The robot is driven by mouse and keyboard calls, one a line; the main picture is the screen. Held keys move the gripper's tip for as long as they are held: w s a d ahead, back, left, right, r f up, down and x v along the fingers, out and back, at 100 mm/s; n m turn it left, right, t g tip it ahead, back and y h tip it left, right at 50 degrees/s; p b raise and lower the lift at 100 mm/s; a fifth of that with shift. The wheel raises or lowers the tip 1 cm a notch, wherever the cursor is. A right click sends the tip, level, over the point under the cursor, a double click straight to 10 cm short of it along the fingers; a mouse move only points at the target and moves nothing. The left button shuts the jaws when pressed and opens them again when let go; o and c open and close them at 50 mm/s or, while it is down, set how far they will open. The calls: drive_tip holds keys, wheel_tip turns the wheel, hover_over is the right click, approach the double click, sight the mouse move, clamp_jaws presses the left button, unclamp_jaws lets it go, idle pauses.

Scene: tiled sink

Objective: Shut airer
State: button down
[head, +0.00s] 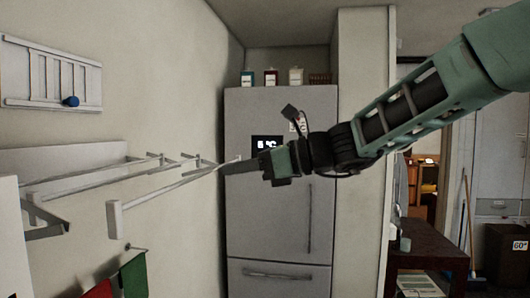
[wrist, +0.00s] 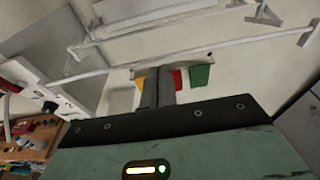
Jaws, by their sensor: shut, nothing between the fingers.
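The airer (head: 165,188) is a white rack of long bars on the left wall in the head view. It stands folded out from the wall, with its bars spread apart. Its bars also cross the upper part of the wrist view (wrist: 217,47). My gripper (head: 226,168) is shut and empty, pointing left at the far end of the airer's outer bar. The tip overlaps that bar end in the head view; I cannot tell whether they touch. In the wrist view the shut fingers (wrist: 156,86) lie just below a long bar.
A grey fridge (head: 270,225) stands behind my gripper. A flat white slatted rack (head: 50,78) with a blue knob hangs higher on the left wall. Red and green cloths (head: 134,277) hang below the airer. A dark table (head: 425,246) stands at right.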

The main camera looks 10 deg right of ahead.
sight(206, 173)
drive_tip(key=shift+p+x, duration=0.55)
drive_tip(key=shift+x, duration=1.2)
drive_tip(key=shift+a, duration=0.25)
drive_tip(key=r+x, duration=0.1)
drive_tip(key=x, duration=0.7)
drive_tip(key=shift+w+a+r, duration=0.15)
drive_tip(key=shift+a+r, duration=0.1)
drive_tip(key=shift+a, duration=0.15)
